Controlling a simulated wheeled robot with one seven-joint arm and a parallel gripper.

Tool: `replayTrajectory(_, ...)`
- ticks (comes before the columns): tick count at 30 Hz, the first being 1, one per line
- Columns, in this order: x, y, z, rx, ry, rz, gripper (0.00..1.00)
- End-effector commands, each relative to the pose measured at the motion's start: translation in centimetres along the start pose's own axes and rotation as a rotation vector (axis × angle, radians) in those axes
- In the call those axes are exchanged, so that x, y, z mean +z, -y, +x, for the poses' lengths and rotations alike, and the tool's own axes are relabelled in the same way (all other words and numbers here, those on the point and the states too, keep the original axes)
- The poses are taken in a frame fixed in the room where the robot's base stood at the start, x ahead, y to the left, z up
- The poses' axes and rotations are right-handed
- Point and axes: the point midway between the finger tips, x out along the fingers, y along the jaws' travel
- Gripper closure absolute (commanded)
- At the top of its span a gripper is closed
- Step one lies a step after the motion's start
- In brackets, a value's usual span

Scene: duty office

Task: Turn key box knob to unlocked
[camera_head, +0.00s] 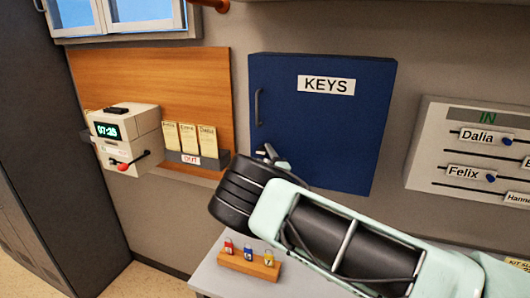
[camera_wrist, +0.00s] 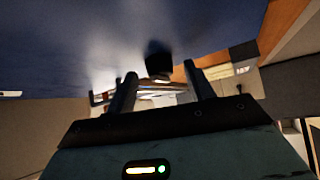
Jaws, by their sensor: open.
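The blue key box (camera_head: 325,120) with a KEYS label hangs on the wall in the head view. Its dark handle (camera_head: 258,107) is on the left side of the door. My gripper (camera_head: 268,154) is at the lower left of the door, and my arm hides part of the box's lower edge. In the wrist view, my gripper (camera_wrist: 160,72) is open, its two fingers apart. A dark knob (camera_wrist: 158,62) stands out from the blue door surface and lies between the fingertips in the picture. I cannot tell whether either finger touches it. The knob's turn position is not readable.
A white time clock (camera_head: 127,138) and a card rack (camera_head: 185,143) are on the wall at left. An IN board (camera_head: 470,155) is at right. Below, a table (camera_head: 215,277) carries a wooden block (camera_head: 247,265) with small coloured padlocks.

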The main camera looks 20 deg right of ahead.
Motion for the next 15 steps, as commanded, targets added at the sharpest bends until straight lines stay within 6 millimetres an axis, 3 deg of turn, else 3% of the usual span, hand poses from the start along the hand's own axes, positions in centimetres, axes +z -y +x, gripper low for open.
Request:
replayTrajectory(11, 0.01, 0.02, 0.61, 0.0, 0.0, 0.0, 0.47)
replayTrajectory(15, 0.0, 0.01, 0.59, 0.0, 0.0, 0.0, 0.8)
